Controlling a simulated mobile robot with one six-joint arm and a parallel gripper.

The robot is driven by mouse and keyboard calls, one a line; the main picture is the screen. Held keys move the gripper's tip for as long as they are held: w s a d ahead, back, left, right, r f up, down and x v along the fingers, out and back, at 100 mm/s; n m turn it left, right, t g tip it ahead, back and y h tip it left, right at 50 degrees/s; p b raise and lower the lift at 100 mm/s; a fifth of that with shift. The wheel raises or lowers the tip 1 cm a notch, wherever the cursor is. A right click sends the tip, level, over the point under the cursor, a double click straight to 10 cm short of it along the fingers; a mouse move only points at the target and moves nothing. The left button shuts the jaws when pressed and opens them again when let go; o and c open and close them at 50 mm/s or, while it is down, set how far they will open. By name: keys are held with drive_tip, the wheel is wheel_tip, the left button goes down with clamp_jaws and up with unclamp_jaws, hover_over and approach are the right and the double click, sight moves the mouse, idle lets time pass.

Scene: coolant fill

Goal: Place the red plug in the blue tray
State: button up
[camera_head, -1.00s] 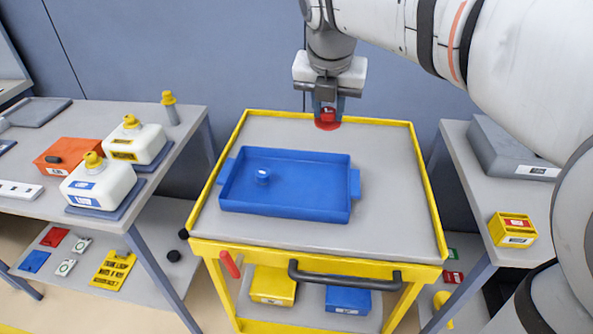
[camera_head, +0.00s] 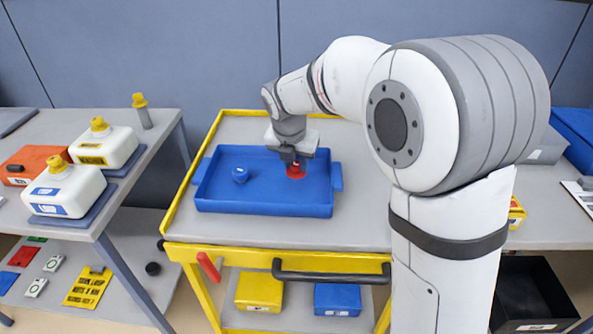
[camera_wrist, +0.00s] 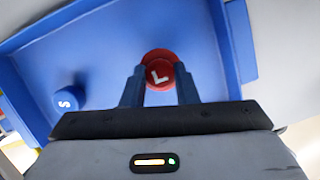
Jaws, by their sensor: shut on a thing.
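The red plug (camera_head: 296,173) is at the right part of the blue tray (camera_head: 262,209), inside its outline. In the wrist view the red plug (camera_wrist: 160,74), marked with an L, sits between the two fingers. My gripper (camera_head: 295,163) is shut on it and points down over the tray. The wrist view also shows the gripper fingers (camera_wrist: 161,88) on both sides of the plug. I cannot tell whether the plug touches the tray floor. A blue plug (camera_head: 240,175) stands in the tray's left part; it shows marked S in the wrist view (camera_wrist: 65,101).
The tray rests on a yellow-edged cart (camera_head: 360,225) with a dark handle (camera_head: 330,277). White jugs with yellow caps (camera_head: 103,147) and an orange container (camera_head: 32,163) stand on the left table. My arm hides much of the right side.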

drive_tip(key=shift+f, duration=1.25)
drive_tip(key=shift+f, duration=0.15)
drive_tip(key=o, duration=0.9)
drive_tip(key=shift+o, duration=0.2)
drive_tip(key=p+v, duration=0.1)
drive_tip(key=v, duration=1.1)
drive_tip(key=s+d+f+m, duration=0.3)
drive_tip(key=s+d+m, duration=0.6)
drive_tip(key=m, duration=0.7)
drive_tip(key=s+d+f+m+g+y, duration=0.1)
drive_tip(key=s+d+f+m, duration=0.3)
drive_tip(key=s+d+m, duration=0.5)
drive_tip(key=s+m, duration=0.4)
drive_tip(key=m, duration=0.3)
drive_tip(key=shift+f+m, duration=0.25)
drive_tip(key=shift+m, duration=0.05)
